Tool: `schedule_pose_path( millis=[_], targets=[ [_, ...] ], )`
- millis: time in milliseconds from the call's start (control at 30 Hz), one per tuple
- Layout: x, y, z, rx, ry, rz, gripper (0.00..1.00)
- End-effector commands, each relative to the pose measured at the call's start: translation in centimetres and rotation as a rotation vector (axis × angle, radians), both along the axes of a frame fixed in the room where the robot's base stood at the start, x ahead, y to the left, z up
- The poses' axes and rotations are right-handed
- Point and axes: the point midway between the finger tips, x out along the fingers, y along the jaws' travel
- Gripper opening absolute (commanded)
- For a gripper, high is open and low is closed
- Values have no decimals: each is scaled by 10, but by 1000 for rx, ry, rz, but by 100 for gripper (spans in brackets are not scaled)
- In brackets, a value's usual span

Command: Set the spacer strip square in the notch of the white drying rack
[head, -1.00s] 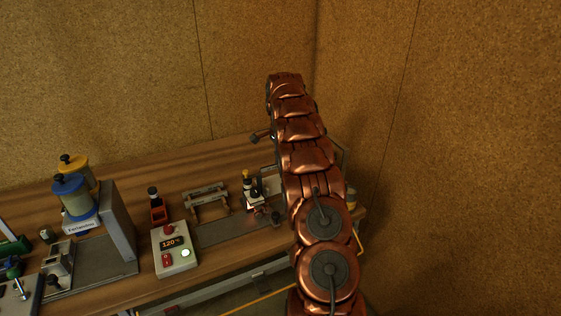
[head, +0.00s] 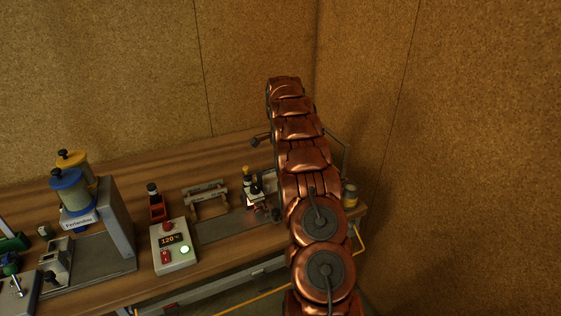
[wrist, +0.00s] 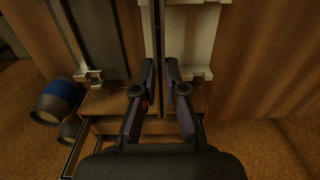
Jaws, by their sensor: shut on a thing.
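My gripper (wrist: 160,68) shows in the wrist view, shut on a thin dark strip, the spacer strip (wrist: 159,28), seen edge-on between the two fingers. The strip runs up the picture from the fingertips. A white piece with a stepped lower edge, apparently the drying rack (wrist: 190,45), lies just right of the strip. A narrow pale upright piece shows just left of it. I cannot tell whether strip and rack touch, or whether the strip sits in the notch. In the head view my arm hides the gripper, and I cannot make out strip or rack there.
A control box (head: 175,248) reading 120, a pale metal frame (head: 206,202) and blue- and yellow-lidded canisters (head: 73,195) stand on the wooden bench (head: 140,160). A small can (head: 350,196) stands right of my arm. Cork-like walls close the back and right. Blue-banded barrel (wrist: 58,100) lies lower left.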

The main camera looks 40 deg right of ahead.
Motion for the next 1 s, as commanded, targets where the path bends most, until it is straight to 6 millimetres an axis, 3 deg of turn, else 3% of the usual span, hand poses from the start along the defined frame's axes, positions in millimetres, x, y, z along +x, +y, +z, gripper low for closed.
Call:
schedule_pose_path(
  millis=[367,1000],
  targets=[
    [0,0,-28,1,1,0,0],
    [0,0,-30,0,0,1,0]
  ],
)
